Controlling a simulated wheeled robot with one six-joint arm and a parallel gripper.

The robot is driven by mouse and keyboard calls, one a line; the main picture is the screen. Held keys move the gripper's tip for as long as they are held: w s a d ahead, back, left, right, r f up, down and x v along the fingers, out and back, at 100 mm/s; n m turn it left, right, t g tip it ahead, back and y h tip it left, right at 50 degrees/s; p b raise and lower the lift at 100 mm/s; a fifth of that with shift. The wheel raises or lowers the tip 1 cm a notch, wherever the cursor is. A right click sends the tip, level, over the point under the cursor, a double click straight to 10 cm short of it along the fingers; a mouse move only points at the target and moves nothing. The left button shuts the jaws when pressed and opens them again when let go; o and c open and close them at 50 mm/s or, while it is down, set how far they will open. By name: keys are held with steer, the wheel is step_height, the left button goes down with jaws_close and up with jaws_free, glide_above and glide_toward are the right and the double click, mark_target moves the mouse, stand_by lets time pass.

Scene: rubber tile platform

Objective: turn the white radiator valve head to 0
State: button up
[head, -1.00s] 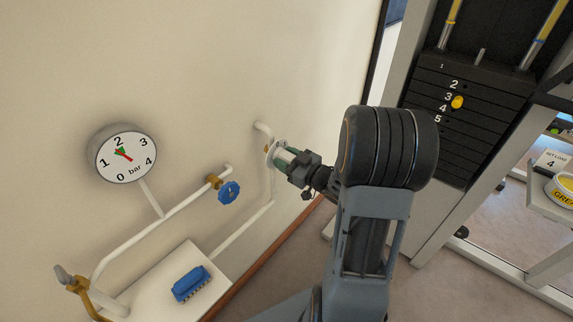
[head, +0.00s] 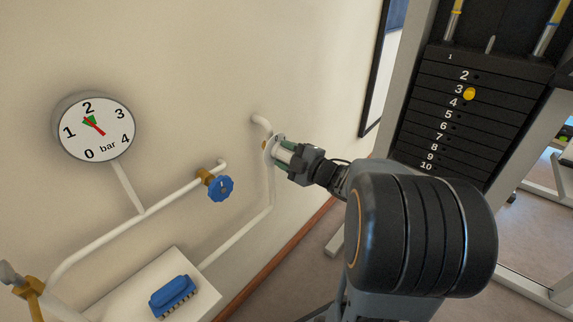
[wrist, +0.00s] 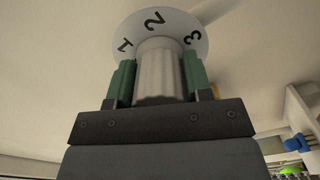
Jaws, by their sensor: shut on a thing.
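The white radiator valve head (head: 284,152) sits on the pipe at the wall, right of the blue wheel in the head view. In the wrist view its ribbed white knob (wrist: 159,72) stands between two green finger pads, in front of a pale dial (wrist: 178,22) with the figures 1, 2 and 3. The 2 is at the top middle, 1 to the left and 3 to the right. No 0 shows, and I cannot make out a pointer mark. My gripper (head: 289,154) is shut on the knob, and it also shows in the wrist view (wrist: 159,85).
A pressure gauge (head: 96,128) and a blue handwheel (head: 220,188) are on the pipework to the left. A blue brush (head: 173,295) lies on a white ledge (head: 130,287) below. A black weight stack (head: 455,125) stands at the right.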

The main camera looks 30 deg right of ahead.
steer(key=n+b, duration=0.4)
steer(key=shift+f, duration=0.2)
steer(key=shift+r+n+b, duration=0.15)
steer(key=shift+n+b, duration=1)
steer(key=shift+n, duration=0.85)
steer(key=o, duration=0.9)
steer(key=shift+p+v, duration=1.9)
steer(key=shift+v, duration=5)
